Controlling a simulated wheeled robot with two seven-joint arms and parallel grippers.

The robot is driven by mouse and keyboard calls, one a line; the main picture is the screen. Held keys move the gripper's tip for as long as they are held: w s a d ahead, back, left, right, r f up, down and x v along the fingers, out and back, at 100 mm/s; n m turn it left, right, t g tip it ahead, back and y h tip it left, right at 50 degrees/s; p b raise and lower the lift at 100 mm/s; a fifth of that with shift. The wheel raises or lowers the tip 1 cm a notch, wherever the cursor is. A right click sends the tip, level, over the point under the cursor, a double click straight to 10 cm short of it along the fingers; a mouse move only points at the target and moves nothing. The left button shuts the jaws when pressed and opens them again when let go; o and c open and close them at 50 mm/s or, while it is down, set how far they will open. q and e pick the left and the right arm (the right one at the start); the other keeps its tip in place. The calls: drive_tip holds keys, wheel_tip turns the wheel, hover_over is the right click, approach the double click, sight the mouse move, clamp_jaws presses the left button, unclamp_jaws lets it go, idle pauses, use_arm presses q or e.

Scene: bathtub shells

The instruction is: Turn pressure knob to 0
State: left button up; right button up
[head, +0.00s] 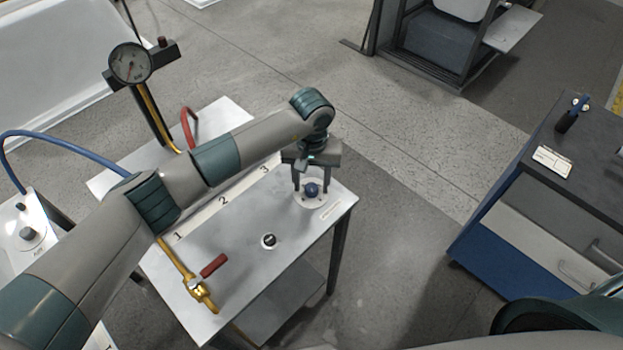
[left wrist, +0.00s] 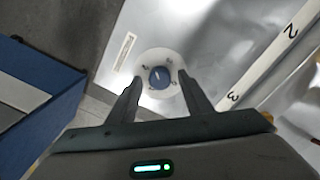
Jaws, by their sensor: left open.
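The blue pressure knob (head: 311,189) sits on a round white dial plate near the right corner of the metal table (head: 235,262). In the left wrist view the knob (left wrist: 159,77) shows a pale pointer line, with small marks around it on the dial plate (left wrist: 146,62); the numbers are too small to read. My left gripper (head: 311,190) is above the knob, its fingers pointing down on either side of it. The fingers (left wrist: 157,78) are open and appear apart from the knob. A pressure gauge (head: 131,63) stands at the back left; its reading is unclear.
A black knob (head: 269,241) and a yellow pipe valve with a red handle (head: 213,265) are on the same table. A strip numbered 1 to 3 (head: 223,200) runs along it. A blue and grey cabinet (head: 507,225) stands at the right, with open floor between.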

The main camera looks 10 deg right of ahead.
use_arm(q)
drive_tip(key=shift+f, duration=0.2)
drive_tip(key=c, duration=1.1)
drive_tip(key=shift+o, duration=0.2)
